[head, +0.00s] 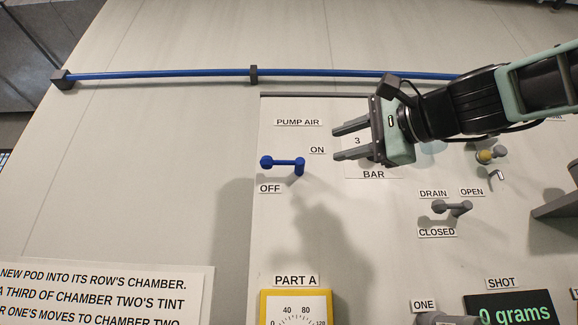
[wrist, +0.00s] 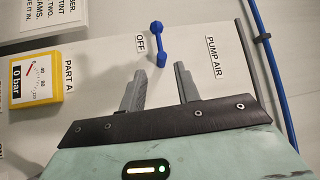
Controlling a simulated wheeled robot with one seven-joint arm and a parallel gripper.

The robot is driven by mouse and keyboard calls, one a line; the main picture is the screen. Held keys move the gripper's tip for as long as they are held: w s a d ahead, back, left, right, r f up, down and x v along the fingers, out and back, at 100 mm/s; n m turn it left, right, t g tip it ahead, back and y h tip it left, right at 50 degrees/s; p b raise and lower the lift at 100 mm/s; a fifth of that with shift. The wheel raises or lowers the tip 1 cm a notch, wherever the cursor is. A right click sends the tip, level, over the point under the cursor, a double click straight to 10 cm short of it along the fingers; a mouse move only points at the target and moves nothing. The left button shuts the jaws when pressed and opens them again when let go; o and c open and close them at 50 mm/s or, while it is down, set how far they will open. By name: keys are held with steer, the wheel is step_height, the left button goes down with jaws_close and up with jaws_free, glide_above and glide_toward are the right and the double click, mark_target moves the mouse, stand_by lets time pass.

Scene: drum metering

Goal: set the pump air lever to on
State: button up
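The pump air lever (head: 283,162) is a blue handle on the pale panel. It lies level, its round knob at the left just above the OFF label (head: 269,188). The ON label (head: 317,150) is up and right of its right-hand end. My gripper (head: 336,144) is open and empty, right of the lever, its fingers pointing left. The fingers are apart from the lever. In the wrist view the blue lever (wrist: 159,45) shows beyond the gap between the open fingertips (wrist: 159,71).
A blue pipe (head: 170,74) runs along the panel above. A grey drain lever (head: 452,207) is at the lower right. A yellow PART A gauge (head: 295,308) is below; its display reads 0 bar in the wrist view (wrist: 17,80). The panel left of the lever is bare.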

mark_target(283, 162)
steer(key=p+x, duration=0.6)
steer(key=x, duration=0.9)
steer(key=shift+w+a+r+p, duration=0.1)
steer(key=shift+w+a+p, duration=0.15)
steer(key=shift+p, duration=0.15)
steer(key=shift+w+a, duration=0.25)
steer(key=shift+w, duration=0.15)
jaws_close()
